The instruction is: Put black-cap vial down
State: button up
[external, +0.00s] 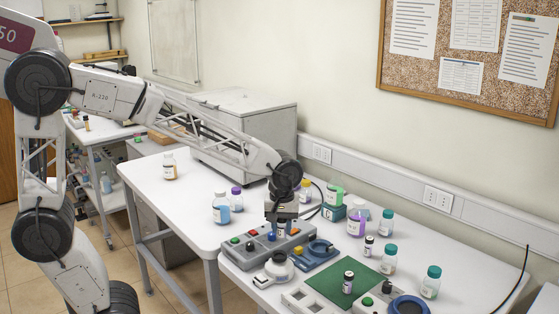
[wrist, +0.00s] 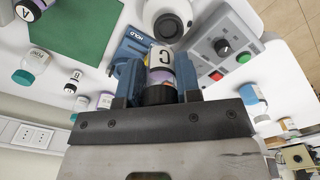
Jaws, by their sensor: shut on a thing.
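My gripper (external: 281,213) is shut on a black-cap vial (external: 282,228), held above or beside the grey control box; the gap beneath it is hard to judge. In the wrist view my gripper (wrist: 158,88) has the vial (wrist: 160,58) between its blue fingers, its label marked C and its black cap toward the camera side. Another black-cap vial (external: 348,284) stands on the green mat (external: 328,290), and a third (external: 369,244) stands behind the mat on the white table.
The grey control box (external: 262,247) has coloured buttons. A blue device (external: 315,254) and a white round device (external: 279,267) stand close by. Several teal-cap bottles (external: 389,259) stand at the right. The green mat has bare room around its vial.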

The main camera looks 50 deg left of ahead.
jog(key=w+a+n, duration=0.6)
jog(key=w+a, duration=0.5)
jog(key=a, duration=0.5)
jog(key=w+a+n, duration=0.5)
jog(key=w+a, duration=0.6)
jog(key=a, duration=0.5)
jog(key=w+a+n, duration=0.3)
jog(key=a+n, duration=0.1)
jog(key=a, duration=1)
jog(key=shift+m, duration=0.3)
jog(key=shift+s+d+f, duration=0.1)
jog(key=shift+s+f, duration=0.05)
jog(key=shift+f, duration=2.7)
jog(key=shift+f, duration=3.15)
jog(key=shift+f, duration=1.9)
